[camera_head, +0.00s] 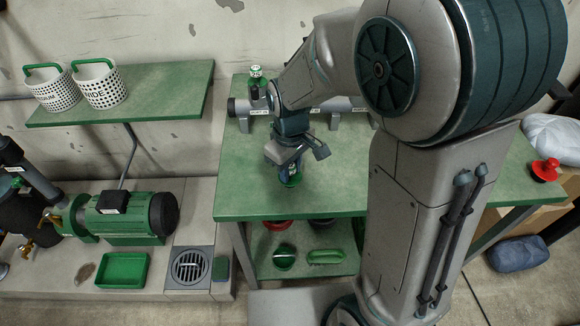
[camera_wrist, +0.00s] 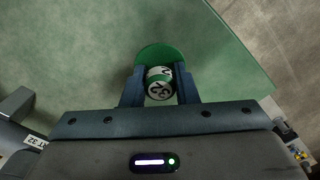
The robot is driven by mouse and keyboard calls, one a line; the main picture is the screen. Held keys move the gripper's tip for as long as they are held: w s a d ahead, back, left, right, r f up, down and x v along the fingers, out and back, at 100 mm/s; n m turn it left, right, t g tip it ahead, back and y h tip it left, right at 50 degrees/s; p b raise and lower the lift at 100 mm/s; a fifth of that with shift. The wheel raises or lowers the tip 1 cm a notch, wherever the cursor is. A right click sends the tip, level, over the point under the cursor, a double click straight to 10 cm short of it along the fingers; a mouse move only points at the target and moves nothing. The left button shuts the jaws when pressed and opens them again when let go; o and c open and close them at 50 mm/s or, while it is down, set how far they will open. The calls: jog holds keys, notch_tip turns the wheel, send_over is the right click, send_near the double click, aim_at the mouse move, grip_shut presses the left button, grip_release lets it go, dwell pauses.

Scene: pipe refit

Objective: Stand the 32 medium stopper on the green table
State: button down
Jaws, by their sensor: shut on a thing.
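The stopper (camera_wrist: 158,90) is between the fingers of my gripper in the wrist view. It has a white label with black digits that look like 32, and a wide green base (camera_wrist: 152,54). My gripper (camera_wrist: 160,88) is shut on it. In the head view my gripper (camera_head: 290,172) is over the front part of the green table (camera_head: 250,190), pointing down. The green base (camera_head: 292,181) shows just below the fingers. It is at or very close to the tabletop; I cannot tell whether it touches.
Another green stopper labelled 25 (camera_head: 256,76) stands on a grey pipe rack (camera_head: 240,106) at the table's back. A red stopper (camera_head: 545,169) stands at the right end. White baskets (camera_head: 98,84) sit on a wall shelf. Bare tabletop lies left of my gripper.

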jog(key=shift+f, duration=0.1)
jog(key=c, duration=1.1)
grip_release()
jog(key=shift+c, duration=0.2)
notch_tip(320, 180, up, 12)
jog(key=p, duration=0.2)
jog(key=s+d+m+t, duration=0.2)
jog(key=s+d+m, duration=0.6)
jog(key=s+d, duration=0.2)
jog(key=shift+s+d+f+m, duration=0.25)
jog(key=shift+s+d+m, duration=0.1)
jog(key=shift+s, duration=0.35)
